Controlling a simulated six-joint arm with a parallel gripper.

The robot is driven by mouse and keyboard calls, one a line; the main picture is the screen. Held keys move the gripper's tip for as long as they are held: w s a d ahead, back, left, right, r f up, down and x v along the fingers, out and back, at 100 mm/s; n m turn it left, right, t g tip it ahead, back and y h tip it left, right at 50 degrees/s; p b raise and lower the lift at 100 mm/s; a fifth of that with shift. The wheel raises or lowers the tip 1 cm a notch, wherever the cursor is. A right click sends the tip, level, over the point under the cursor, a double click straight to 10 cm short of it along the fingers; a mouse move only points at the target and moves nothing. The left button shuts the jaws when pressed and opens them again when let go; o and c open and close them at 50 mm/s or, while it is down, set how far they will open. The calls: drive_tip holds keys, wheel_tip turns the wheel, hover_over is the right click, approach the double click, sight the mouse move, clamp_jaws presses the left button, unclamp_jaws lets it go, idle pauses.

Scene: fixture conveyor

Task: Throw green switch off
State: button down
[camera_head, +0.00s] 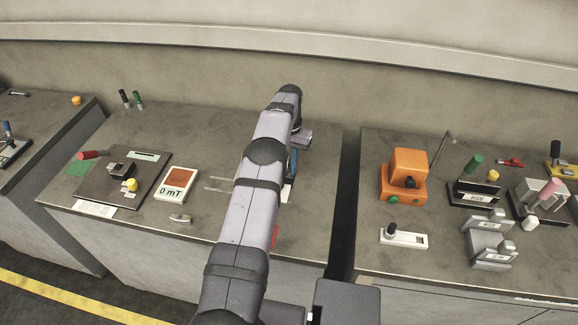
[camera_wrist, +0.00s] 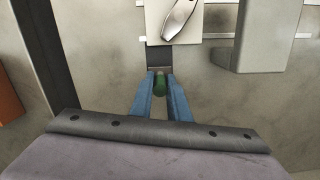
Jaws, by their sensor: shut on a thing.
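In the wrist view the green switch handle (camera_wrist: 161,84) is between the two blue fingertips of my gripper (camera_wrist: 160,76). The gripper is shut on it. A dark switch base (camera_wrist: 160,55) shows just beyond the fingertips. The lower handle is partly hidden by the fingers. In the head view my blue gripper (camera_head: 293,161) shows only in part beside my arm, over the right side of the middle table. My arm hides the held switch there. Other green handles stand at the back left (camera_head: 138,97) and on the right table (camera_head: 473,164).
A white plate with a silver lever (camera_wrist: 174,24) lies just beyond the switch, and a grey block (camera_wrist: 266,37) stands to its right. A dark gap separates the middle table from the right table, which holds an orange box (camera_head: 403,172). A meter (camera_head: 176,183) stands left of my arm.

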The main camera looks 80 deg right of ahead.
drive_tip(key=c, duration=1.7)
unclamp_jaws()
drive_tip(key=r, duration=0.3)
drive_tip(key=r+b, duration=0.1)
drive_tip(key=r, duration=0.1)
drive_tip(key=shift+d+r, duration=0.25)
drive_tip(key=shift+r, duration=0.05)
drive_tip(key=shift+r+p, duration=0.4)
drive_tip(key=shift+r, duration=0.45)
